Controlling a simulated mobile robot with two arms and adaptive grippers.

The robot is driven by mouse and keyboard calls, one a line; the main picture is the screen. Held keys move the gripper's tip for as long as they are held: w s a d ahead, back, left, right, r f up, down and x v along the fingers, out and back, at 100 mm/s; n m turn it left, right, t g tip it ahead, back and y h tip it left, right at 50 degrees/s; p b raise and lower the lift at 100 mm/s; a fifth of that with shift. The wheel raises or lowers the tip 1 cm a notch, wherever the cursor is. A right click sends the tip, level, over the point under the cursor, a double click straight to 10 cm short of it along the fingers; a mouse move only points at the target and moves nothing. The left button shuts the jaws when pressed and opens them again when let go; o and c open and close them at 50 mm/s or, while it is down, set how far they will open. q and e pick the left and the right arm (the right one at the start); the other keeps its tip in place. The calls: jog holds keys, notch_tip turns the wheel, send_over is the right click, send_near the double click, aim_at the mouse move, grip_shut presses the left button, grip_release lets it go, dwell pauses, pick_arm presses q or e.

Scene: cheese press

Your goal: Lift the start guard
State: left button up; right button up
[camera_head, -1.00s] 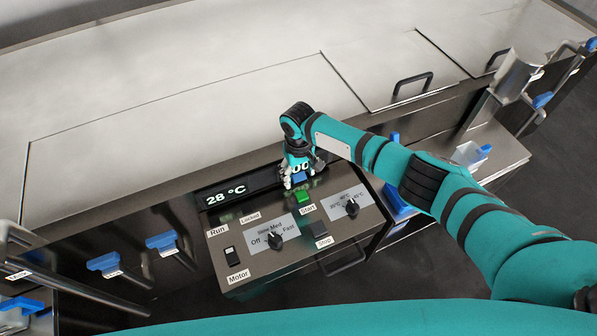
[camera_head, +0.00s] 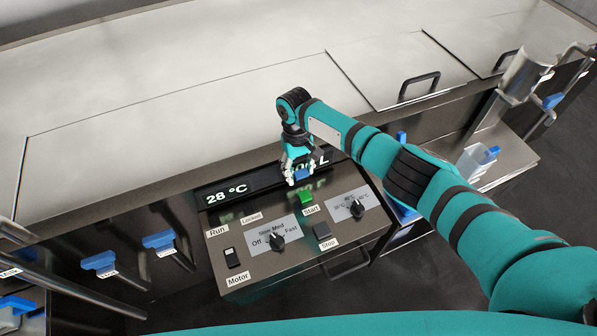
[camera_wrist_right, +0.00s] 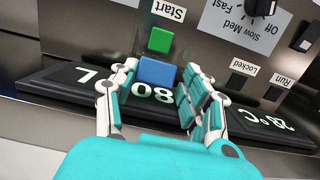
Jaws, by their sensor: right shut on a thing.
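The blue start guard (camera_head: 302,175) is at the far edge of the control panel, just behind the green start button (camera_head: 306,197). In the right wrist view the guard (camera_wrist_right: 157,72) is between the fingertips, with the green button (camera_wrist_right: 160,39) uncovered beyond it. My right gripper (camera_head: 298,170) is shut on the guard; the fingers hide its sides. The guard's hinge cannot be made out. My left gripper is not in view.
The panel (camera_head: 215,245) carries a motor switch (camera_head: 232,258), a speed knob (camera_head: 277,242), a stop button (camera_head: 322,231) and a temperature knob (camera_head: 357,208). The lit display (camera_head: 230,193) runs close behind the gripper. The metal lid (camera_head: 190,130) behind is clear.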

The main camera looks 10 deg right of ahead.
jog(key=o, duration=1)
jog(key=shift+w+d, duration=0.15)
jog(key=shift+d, duration=0.4)
jog(key=shift+c, duration=0.2)
jog(key=shift+a, duration=0.2)
notch_tip(320, 180, up, 12)
jog(key=w, duration=0.1)
jog(key=shift+w+a, duration=0.15)
jog(key=shift+a, duration=0.1)
